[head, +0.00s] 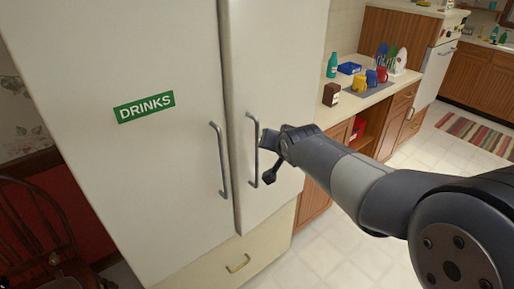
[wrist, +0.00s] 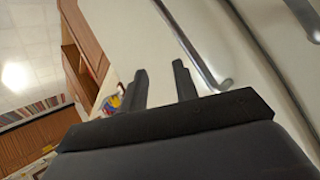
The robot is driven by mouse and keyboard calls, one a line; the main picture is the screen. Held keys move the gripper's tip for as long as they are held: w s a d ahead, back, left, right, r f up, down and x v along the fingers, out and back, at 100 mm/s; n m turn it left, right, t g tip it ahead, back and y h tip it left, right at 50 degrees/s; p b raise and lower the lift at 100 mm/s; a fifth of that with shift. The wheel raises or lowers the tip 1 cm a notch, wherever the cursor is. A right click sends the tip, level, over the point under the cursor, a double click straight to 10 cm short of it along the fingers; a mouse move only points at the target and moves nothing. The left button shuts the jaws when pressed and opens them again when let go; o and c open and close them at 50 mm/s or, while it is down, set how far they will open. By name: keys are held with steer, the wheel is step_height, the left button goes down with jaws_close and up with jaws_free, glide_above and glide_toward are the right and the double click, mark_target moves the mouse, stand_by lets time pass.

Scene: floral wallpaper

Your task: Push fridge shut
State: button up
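The white fridge has a left door (head: 130,60) with a green DRINKS label (head: 145,107) and a right door (head: 275,70), each with a grey bar handle. A narrow seam runs between the doors; I cannot tell for sure how far either stands ajar. My gripper (head: 268,158) is beside the right door's handle (head: 253,150), just to its right, in front of the door face. In the wrist view its two dark fingers (wrist: 161,80) are apart with nothing between them. A handle (wrist: 190,45) passes ahead of them there. Whether the fingers touch the door is unclear.
A drawer (head: 235,262) lies below the fridge doors. A counter (head: 365,98) with cups, a bottle and a brown box stands to the right. A wooden chair (head: 45,240) is at the left. Tiled floor (head: 335,245) is open at the right, with a striped rug (head: 475,132).

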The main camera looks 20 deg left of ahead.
steer(key=s+d+f+n+t+y+b, duration=0.15)
steer(key=s+f+n+y, duration=0.25)
steer(key=n+y, duration=0.4)
steer(key=p+x, duration=0.3)
steer(key=x, duration=0.7)
steer(key=shift+w, duration=0.3)
steer(key=shift+c, duration=0.4)
jaws_close()
